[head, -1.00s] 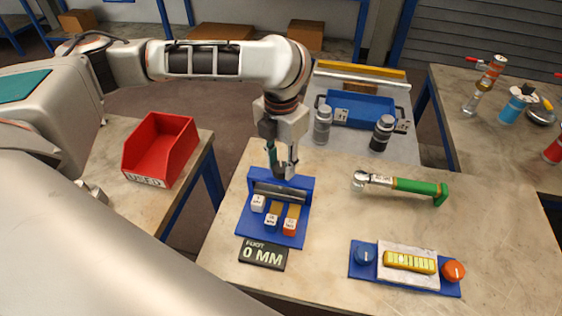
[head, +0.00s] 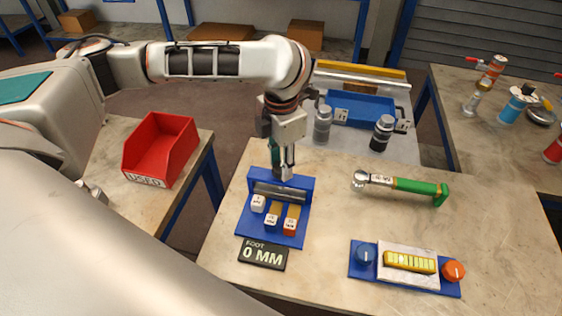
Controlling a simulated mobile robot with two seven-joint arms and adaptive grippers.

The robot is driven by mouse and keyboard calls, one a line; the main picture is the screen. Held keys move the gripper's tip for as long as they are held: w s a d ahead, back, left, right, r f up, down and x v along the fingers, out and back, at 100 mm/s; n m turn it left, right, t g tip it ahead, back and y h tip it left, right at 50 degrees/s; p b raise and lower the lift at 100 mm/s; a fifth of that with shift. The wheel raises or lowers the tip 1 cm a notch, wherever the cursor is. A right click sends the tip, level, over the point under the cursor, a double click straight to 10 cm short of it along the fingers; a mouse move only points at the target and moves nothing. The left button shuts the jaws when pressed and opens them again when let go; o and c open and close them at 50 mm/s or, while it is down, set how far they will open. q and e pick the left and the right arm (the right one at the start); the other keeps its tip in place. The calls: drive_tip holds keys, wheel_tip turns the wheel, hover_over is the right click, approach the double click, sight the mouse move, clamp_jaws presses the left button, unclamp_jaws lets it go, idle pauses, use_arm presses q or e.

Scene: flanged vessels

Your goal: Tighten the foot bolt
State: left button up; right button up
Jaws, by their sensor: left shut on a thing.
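My left gripper (head: 283,171) points down at the back edge of a blue fixture (head: 245,223) on the table. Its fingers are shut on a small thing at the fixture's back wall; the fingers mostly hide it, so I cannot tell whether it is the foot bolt. A grey cylinder lies along the fixture's back, with several small labelled blocks (head: 272,222) in front. A dark sign (head: 263,254) reading "FOOT 0 MM" lies at the front. A green-handled wrench (head: 405,185) lies to the right. My right gripper is not in view.
A blue base with a yellow level-like piece (head: 410,262) and two knobs is at front right. A red bin marked "USED" (head: 160,148) stands on the left table. Two grey-black cylinders (head: 322,124) stand behind. The table between wrench and fixture is clear.

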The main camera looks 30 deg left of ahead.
use_arm(q)
drive_tip(key=o, duration=1.1)
wheel_tip(320, 180, up, 12)
idle(0.4)
